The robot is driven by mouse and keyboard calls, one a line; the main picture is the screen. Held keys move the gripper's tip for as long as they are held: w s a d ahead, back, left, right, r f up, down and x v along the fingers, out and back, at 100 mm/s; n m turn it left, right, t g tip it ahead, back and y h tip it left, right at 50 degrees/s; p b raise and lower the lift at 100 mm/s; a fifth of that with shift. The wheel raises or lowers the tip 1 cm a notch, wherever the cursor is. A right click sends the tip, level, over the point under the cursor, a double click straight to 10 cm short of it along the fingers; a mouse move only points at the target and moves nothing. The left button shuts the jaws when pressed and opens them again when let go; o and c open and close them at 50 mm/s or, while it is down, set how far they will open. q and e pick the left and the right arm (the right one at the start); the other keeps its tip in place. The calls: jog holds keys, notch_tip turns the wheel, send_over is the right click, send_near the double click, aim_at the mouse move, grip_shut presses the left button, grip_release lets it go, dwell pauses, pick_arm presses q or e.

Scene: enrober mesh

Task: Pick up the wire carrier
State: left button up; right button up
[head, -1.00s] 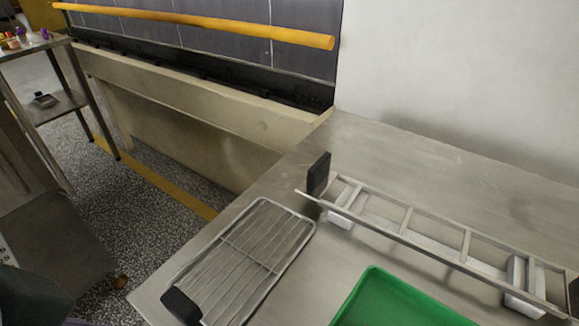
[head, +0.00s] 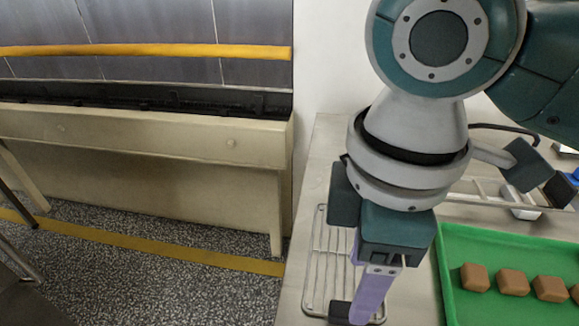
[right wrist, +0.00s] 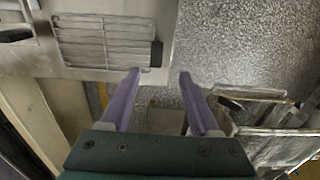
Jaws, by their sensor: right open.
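The wire carrier (head: 318,262) is a flat metal wire rack with a black grip (head: 340,312) at its near end. It lies on the steel table, partly hidden behind my right arm in the head view. It also shows in the right wrist view (right wrist: 104,42), with the black grip at its right end. My right gripper (head: 372,300) has purple fingers and points down over the near end of the carrier. In the right wrist view its open fingers (right wrist: 159,73) are empty, just short of the black grip. My left gripper is not in view.
A green tray (head: 452,305) with several brown blocks stands right of the carrier. A ladder-like metal frame (head: 488,190) lies behind it, partly hidden by my arm. The table's left edge is close to the carrier. A beige conveyor-like body (head: 150,185) stands to the left.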

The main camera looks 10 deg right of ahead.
send_over(348, 309)
jog(key=f, duration=0.4)
jog(key=shift+s+d+f+b, duration=0.2)
jog(key=shift+d+b, duration=0.05)
jog(key=shift+b, duration=0.05)
jog(key=f, duration=0.2)
jog(key=f+b, duration=0.1)
jog(key=f, duration=0.2)
jog(key=shift+w+a+f, duration=0.1)
jog(key=shift+w+a, duration=0.05)
jog(key=shift+w, duration=0.05)
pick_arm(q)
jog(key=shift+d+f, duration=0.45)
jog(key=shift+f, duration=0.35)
pick_arm(e)
jog(key=shift+c, duration=0.3)
jog(key=c, duration=0.4)
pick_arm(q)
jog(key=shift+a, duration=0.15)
pick_arm(e)
grip_shut()
